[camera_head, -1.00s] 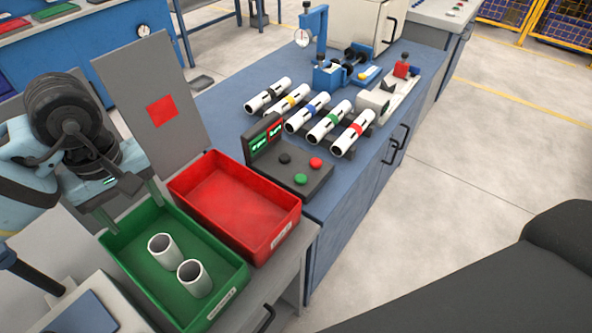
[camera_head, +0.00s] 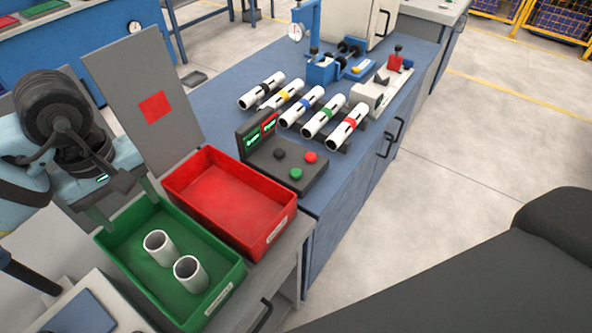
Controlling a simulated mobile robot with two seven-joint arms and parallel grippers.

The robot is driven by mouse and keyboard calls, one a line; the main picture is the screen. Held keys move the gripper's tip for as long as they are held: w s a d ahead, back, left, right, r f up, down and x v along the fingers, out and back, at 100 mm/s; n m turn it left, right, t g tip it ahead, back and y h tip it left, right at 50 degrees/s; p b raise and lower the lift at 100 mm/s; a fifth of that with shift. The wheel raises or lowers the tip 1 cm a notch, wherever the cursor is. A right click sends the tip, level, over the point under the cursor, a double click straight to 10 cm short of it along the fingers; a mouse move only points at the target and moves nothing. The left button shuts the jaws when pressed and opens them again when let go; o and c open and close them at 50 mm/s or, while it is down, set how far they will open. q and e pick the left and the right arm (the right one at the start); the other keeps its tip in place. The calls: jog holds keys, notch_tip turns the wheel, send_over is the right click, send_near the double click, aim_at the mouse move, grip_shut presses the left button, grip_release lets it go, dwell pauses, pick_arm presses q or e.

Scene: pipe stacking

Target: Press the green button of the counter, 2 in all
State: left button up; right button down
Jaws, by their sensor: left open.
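The counter (camera_head: 283,168) is a dark box with a raised display on the blue workbench, behind the red tray. Its green button (camera_head: 296,174) is on the top face at the front. A red button (camera_head: 310,158) and a black button (camera_head: 279,154) are beside it. Nothing touches the buttons. My left gripper (camera_head: 127,204) is at the left, its fingers apart, pointing down over the back rim of the green tray. It is well to the left of the counter and holds nothing that shows. My right gripper is out of view.
The green tray (camera_head: 226,294) holds two white pipe pieces (camera_head: 189,273). The red tray (camera_head: 281,231) is empty and lies between my left gripper and the counter. Several banded pipes (camera_head: 347,127) lie on a rack behind the counter. A grey panel with a red square (camera_head: 139,82) stands upright.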

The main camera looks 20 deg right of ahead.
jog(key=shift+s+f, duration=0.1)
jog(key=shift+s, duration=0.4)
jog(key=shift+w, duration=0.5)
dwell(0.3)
